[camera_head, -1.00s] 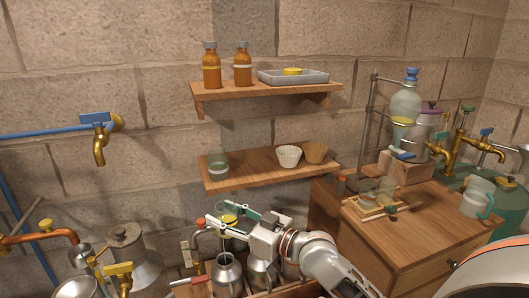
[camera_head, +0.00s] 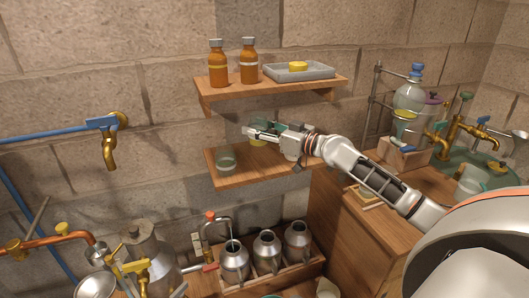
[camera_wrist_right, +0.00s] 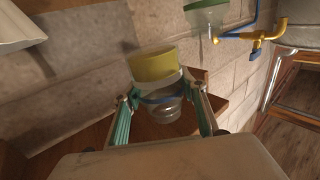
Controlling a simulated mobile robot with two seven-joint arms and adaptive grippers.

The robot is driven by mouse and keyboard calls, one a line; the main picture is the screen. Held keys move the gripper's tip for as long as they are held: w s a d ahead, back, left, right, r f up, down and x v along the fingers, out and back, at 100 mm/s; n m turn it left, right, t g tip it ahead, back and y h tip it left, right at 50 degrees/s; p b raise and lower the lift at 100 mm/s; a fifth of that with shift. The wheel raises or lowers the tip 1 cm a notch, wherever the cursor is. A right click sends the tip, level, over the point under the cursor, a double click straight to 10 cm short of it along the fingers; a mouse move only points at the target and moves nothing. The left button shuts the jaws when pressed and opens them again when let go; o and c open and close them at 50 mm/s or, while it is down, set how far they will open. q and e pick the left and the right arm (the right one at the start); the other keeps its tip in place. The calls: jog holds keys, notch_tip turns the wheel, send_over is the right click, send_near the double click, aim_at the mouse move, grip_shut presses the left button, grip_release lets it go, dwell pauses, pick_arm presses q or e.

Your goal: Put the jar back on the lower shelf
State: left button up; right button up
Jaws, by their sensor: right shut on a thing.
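My right gripper (camera_head: 258,131) is over the lower shelf (camera_head: 236,178), reaching in from the right. In the right wrist view its two green-padded fingers (camera_wrist_right: 160,100) are shut around a clear glass jar (camera_wrist_right: 163,112) with a yellow top (camera_wrist_right: 153,65). The jar looks upright between the fingers. My left gripper is not in view.
A glass cup (camera_head: 225,158) stands at the shelf's left end. A white cup (camera_head: 291,148) stands to the right, partly behind my arm. The upper shelf (camera_head: 270,89) above carries two amber bottles (camera_head: 217,68) and a grey tray (camera_head: 304,77). Metal cans (camera_head: 234,262) stand below.

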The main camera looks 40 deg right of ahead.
notch_tip(320, 180, down, 8)
jog(key=shift+f+b, duration=0.2)
jog(key=shift+b, duration=0.45)
jog(key=shift+f, duration=0.1)
jog(key=o, duration=1.4)
